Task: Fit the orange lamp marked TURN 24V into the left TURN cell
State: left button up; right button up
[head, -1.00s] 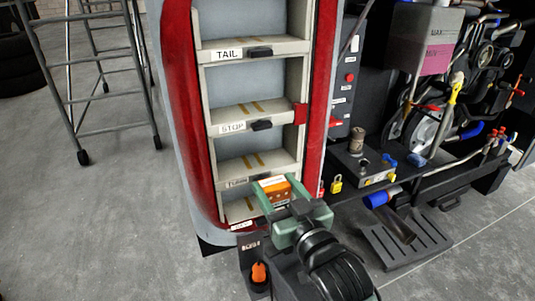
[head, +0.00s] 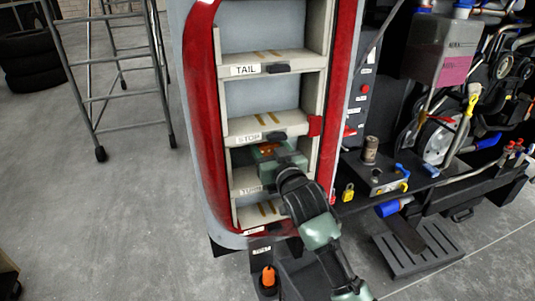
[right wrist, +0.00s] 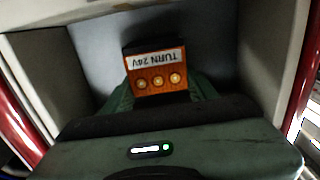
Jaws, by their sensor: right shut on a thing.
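The orange lamp (right wrist: 157,80) has a white label reading TURN 24V, upside down in the right wrist view, and a row of three round contacts. My right gripper (right wrist: 160,92) is shut on it, green fingers on either side. In the head view the lamp (head: 267,149) shows only in part behind the gripper (head: 278,158). Both are inside the TURN cell (head: 248,184), below the STOP shelf. The right wrist view shows cell walls (right wrist: 262,50) on both sides and the back wall behind the lamp. I cannot tell whether the lamp touches the back or floor. My left gripper is out of view.
The STOP cell (head: 262,100) and TAIL cell (head: 262,38) above are empty, with dark latches on their front lips. A red tab (head: 315,125) sits at the right of the STOP shelf. A dark bench with a yellow padlock (head: 348,191) stands right. A ladder stands left.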

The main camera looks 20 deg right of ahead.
notch_tip(320, 180, down, 3)
jog(key=shift+f+p, duration=0.1)
jog(key=shift+p, duration=0.2)
jog(key=shift+f, duration=0.1)
jog(key=shift+f, duration=0.1)
jog(key=o, duration=1.5)
